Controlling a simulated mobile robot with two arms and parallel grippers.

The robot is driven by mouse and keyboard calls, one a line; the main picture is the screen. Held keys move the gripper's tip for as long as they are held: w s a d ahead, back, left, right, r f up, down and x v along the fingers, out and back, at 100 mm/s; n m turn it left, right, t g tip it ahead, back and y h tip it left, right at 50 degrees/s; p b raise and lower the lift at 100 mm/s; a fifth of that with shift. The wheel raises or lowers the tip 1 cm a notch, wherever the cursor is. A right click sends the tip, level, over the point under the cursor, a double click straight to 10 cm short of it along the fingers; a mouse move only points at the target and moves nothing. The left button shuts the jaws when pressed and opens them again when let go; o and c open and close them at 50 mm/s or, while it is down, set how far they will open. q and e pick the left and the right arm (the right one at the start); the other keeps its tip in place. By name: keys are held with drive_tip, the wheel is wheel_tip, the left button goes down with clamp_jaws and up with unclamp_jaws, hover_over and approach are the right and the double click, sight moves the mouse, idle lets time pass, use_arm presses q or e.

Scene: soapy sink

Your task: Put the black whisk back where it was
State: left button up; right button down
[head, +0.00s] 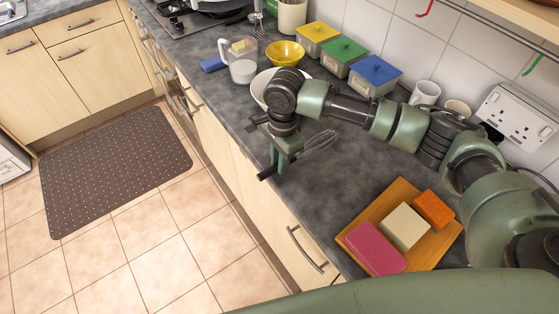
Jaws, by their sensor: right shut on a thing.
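The black whisk (267,173) is in my right gripper (284,160), near the front edge of the grey worktop. Its black handle end points to the lower left and sticks out past the worktop edge. Its wire loops point to the upper right, over the worktop. The gripper is shut around the handle, and its fingers hide part of it. My right arm reaches in from the right across the worktop. My left gripper is out of view.
A white bowl (259,84) is partly hidden behind my arm. A measuring jug (241,70), a yellow bowl (286,53) and lidded boxes stand farther back. A wooden board (425,258) with colored blocks lies at the lower right. Bare worktop lies between whisk and board.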

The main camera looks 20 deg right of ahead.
drive_tip(key=shift+f, duration=0.45)
drive_tip(key=c, duration=1.3)
unclamp_jaws()
drive_tip(key=shift+f, duration=0.1)
drive_tip(key=shift+w+d+r+b, duration=0.15)
drive_tip(key=shift+r+b, duration=0.45)
drive_tip(key=shift+r, duration=2.45)
drive_tip(key=shift+s+d+r+b, duration=0.15)
drive_tip(key=shift+r+b, duration=0.4)
drive_tip(key=shift+r, duration=2.5)
drive_tip(key=shift+w, duration=0.1)
